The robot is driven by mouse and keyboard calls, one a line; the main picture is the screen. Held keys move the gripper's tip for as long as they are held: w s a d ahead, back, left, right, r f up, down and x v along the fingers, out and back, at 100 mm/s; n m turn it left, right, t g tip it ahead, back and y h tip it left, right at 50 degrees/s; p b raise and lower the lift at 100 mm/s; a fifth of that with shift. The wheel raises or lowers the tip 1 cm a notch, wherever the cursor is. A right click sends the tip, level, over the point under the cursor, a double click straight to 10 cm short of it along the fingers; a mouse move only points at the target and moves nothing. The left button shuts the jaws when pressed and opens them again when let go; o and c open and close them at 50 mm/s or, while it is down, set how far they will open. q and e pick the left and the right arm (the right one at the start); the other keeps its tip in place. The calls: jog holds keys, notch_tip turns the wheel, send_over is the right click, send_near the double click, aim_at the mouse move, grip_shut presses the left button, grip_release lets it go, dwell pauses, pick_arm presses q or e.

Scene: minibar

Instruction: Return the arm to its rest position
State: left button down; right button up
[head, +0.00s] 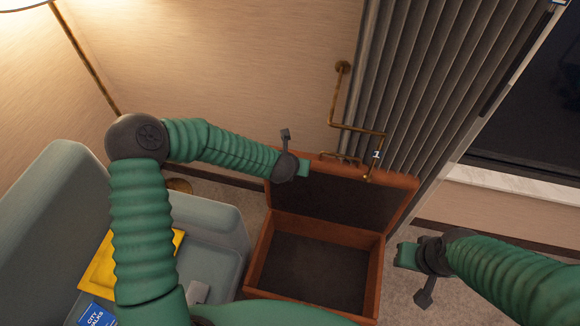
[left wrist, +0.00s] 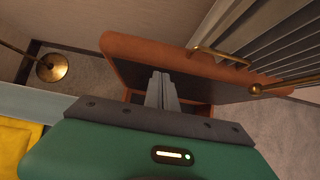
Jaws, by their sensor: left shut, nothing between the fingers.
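My left arm reaches in from the left in the head view, bent at a dark round joint. Its gripper (head: 303,168) is at the upper left edge of the raised lid of an orange-brown box (head: 375,265). I cannot tell whether it touches the lid. In the left wrist view the gripper's fingers (left wrist: 162,88) are together and empty, in front of the lid (left wrist: 120,50). My right gripper (head: 404,255) is to the right of the box, apart from it; its fingers are too small to tell open or shut.
The box stands open and looks empty. A grey-blue armchair (head: 60,190) stands at left with a yellow tray (head: 100,268) and a blue "City Walks" book (head: 96,314). A brass wall pipe (head: 336,105) and grey curtain (head: 425,80) are behind the lid. A brass lamp base (left wrist: 52,68) stands left.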

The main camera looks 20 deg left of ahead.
pick_arm(q)
jog(key=s+a+r+m+g, duration=0.1)
jog(key=s+a+r+m, duration=0.1)
jog(key=s+m, duration=0.7)
jog(key=s+a+r+m+g, duration=0.2)
jog(key=s+m, duration=0.7)
jog(key=m, duration=0.6)
jog(key=s+a+r+m+g, duration=0.2)
jog(key=s+m, duration=0.6)
jog(key=m, duration=0.4)
jog(key=shift+s+a+r, duration=0.4)
jog(key=shift+a+r, duration=0.05)
jog(key=shift+r, duration=0.2)
jog(key=shift+d, duration=0.25)
jog(key=shift+a, duration=0.15)
